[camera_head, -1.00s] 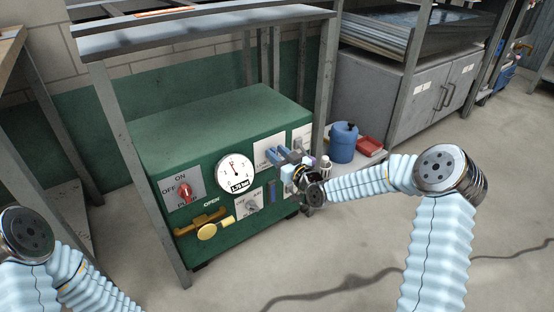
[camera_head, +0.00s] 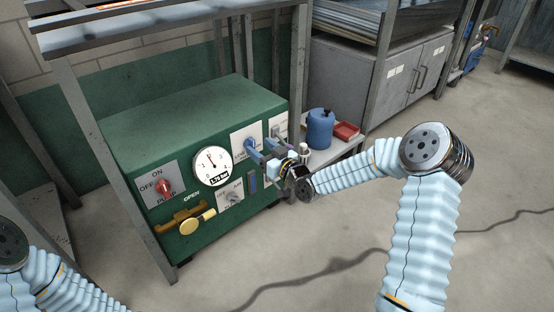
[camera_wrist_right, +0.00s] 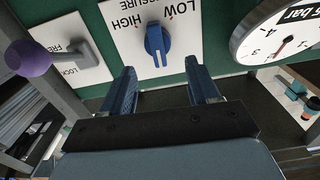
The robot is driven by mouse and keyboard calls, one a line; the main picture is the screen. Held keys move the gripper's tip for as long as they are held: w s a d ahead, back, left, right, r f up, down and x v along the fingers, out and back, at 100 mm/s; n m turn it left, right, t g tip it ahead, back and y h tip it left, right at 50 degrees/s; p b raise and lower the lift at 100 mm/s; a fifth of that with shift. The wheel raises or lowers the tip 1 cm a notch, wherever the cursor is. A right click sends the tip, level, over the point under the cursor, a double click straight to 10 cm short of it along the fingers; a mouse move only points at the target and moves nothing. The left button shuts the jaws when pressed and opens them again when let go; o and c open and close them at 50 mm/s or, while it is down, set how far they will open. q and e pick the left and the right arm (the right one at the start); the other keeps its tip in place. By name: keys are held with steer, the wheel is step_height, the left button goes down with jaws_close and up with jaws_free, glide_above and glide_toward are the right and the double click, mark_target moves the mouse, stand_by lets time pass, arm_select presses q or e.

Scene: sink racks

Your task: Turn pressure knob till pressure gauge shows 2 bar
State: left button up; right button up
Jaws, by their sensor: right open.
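The pressure knob (camera_wrist_right: 157,42) is blue, on a white plate marked LOW and HIGH, upside down in the right wrist view. My right gripper (camera_wrist_right: 160,70) is open, its two blue fingers pointing at the panel with the knob between and just beyond their tips. No grip on the knob shows. My left gripper is out of view.
The green box also carries a red pump switch (camera_head: 163,187), a yellow valve handle (camera_head: 195,222) and a small switch (camera_head: 232,198). A grey frame post (camera_head: 115,170) stands at its front left. A blue canister (camera_head: 320,130) stands to the right.

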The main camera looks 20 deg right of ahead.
steer(key=v, duration=1)
steer(key=shift+s+p, duration=0.3)
steer(key=shift+d, duration=0.1)
